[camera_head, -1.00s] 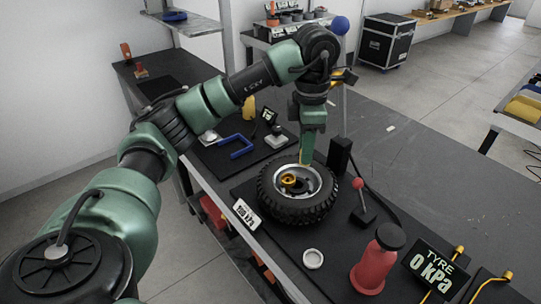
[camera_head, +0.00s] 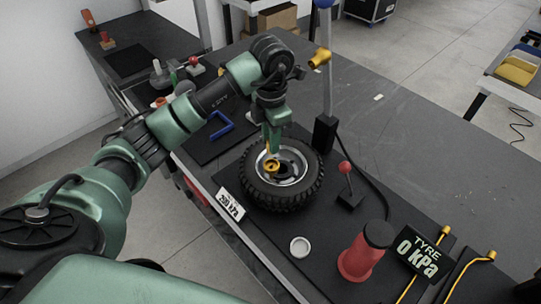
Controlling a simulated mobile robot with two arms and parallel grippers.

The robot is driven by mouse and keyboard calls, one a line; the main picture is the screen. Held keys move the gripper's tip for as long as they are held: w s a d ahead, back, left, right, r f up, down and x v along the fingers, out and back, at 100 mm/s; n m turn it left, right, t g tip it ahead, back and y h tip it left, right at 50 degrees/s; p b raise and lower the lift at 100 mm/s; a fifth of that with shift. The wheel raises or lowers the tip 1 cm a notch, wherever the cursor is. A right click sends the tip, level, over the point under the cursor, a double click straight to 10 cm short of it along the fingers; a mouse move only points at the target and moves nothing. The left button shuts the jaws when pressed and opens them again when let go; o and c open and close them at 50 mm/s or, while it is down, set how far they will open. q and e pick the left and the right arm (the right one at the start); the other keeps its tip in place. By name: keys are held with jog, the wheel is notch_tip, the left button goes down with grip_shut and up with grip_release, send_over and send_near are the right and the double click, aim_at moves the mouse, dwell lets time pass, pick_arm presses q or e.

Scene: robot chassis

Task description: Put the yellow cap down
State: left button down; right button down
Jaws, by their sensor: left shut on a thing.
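My left gripper (camera_head: 272,150) points down over the tyre and wheel (camera_head: 309,190), at the hub's upper left. It is shut on a small yellow piece at its fingertips, which I take for the yellow cap (camera_head: 271,154); the fingers hide most of it. A yellow ring (camera_head: 271,167) shows in the wheel hub just below the fingertips; I cannot tell if they touch. A small, round, white-rimmed dish (camera_head: 300,246) lies on the dark mat in front of the wheel and looks empty. My right gripper is not in view.
A label plate (camera_head: 231,204) stands left of the wheel. A red-knobbed lever (camera_head: 346,178), a black post (camera_head: 325,134), a red bottle-like object (camera_head: 361,260) and a "TYRE 0 kPa" display (camera_head: 424,254) stand to the right. The mat around the dish is clear.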

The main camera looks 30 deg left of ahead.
pick_arm(q)
notch_tip(320, 180, down, 2)
jog(key=shift+f+p, duration=0.3)
jog(key=shift+f, duration=0.3)
notch_tip(320, 180, down, 3)
jog(key=shift+f+p, duration=0.2)
jog(key=shift+p, duration=0.15)
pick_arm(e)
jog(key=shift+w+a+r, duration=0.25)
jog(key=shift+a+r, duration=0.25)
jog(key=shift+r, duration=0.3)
pick_arm(q)
jog(key=shift+f, duration=0.2)
jog(key=c, duration=1.2)
grip_release()
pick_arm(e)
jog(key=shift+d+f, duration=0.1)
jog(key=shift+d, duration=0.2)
pick_arm(q)
jog(key=shift+r, duration=0.1)
